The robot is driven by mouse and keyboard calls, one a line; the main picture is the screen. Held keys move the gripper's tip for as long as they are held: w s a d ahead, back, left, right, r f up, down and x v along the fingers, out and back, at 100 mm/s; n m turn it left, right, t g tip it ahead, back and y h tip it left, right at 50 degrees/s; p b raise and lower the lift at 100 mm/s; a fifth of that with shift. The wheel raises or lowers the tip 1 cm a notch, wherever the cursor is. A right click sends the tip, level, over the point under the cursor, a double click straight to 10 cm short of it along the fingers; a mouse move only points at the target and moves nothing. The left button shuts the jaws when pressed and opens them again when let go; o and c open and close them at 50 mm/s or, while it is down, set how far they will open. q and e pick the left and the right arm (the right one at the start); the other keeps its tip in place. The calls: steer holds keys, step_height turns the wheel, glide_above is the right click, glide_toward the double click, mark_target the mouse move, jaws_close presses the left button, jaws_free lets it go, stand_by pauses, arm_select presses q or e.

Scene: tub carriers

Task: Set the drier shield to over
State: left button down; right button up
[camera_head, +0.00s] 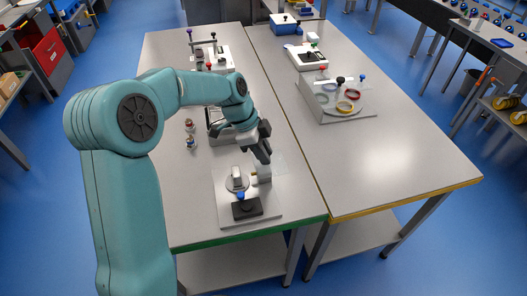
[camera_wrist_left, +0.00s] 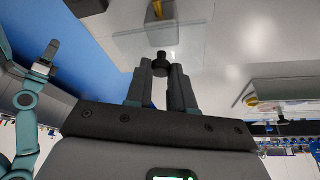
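The drier (camera_head: 224,206) is a pale flat base near the front edge of the left table, with a round grey part, a small upright block and a black block with a blue knob. A clear pane, seemingly the shield (camera_head: 279,163), shows at its back right; in the left wrist view the clear pane (camera_wrist_left: 190,36) lies just beyond my fingers. My left gripper (camera_head: 265,158) is above the drier's back right. In the left wrist view its fingertips (camera_wrist_left: 162,70) are closed around a black knob (camera_wrist_left: 161,58) at the pane's edge. My right gripper is not seen clearly in either view.

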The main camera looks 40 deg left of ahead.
arm_select(q)
steer(key=shift+s+a+f, duration=0.2)
steer(key=shift+s, duration=0.05)
steer(key=s+a+b, duration=0.2)
steer(key=s, duration=0.1)
steer(key=s+a+b, duration=0.2)
steer(key=s+a, duration=0.1)
steer(key=shift+s+a, duration=0.35)
steer(key=shift+s, duration=0.05)
steer(key=shift+s+a, duration=0.1)
steer(key=shift+s, duration=0.05)
